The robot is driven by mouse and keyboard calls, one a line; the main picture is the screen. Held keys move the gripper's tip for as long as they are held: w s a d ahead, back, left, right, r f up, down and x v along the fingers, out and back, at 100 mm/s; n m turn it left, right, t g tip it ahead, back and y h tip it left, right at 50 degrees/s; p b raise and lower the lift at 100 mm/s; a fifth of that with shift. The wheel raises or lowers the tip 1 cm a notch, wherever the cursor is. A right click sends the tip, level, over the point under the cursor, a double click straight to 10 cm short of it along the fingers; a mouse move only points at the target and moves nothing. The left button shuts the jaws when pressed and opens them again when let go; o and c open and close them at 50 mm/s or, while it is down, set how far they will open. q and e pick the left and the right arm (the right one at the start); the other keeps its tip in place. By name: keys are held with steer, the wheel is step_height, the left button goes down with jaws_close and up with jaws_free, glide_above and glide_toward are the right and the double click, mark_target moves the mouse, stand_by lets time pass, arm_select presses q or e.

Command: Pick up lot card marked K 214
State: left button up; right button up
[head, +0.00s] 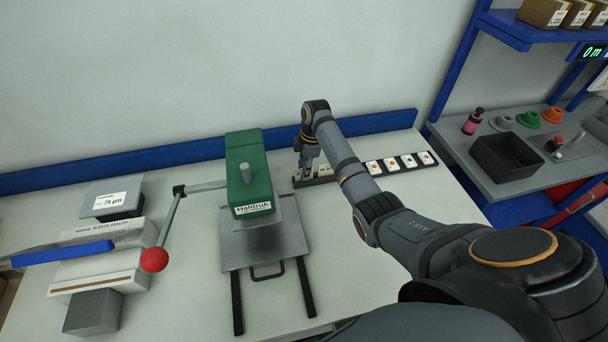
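A low dark rack (313,182) stands on the bench to the right of the green press, with pale cards (325,170) upright in it. Their print is too small to read, so I cannot tell which one is K 214. My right gripper (306,164) points down at the left part of the rack, close to the cards. Its fingertips are small and partly merge with the rack, so I cannot tell whether it is open or holds a card. My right forearm hides the right part of the rack. My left gripper is out of view.
A green press (250,175) with a red-knobbed lever (155,260) stands just left of the rack. Several small marked tiles (408,161) lie in a row to the right. A sleeve sealer (105,250) is at left. A blue rail (120,167) runs behind.

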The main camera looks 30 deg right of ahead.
jaws_close()
steer(key=shift+r, duration=0.1)
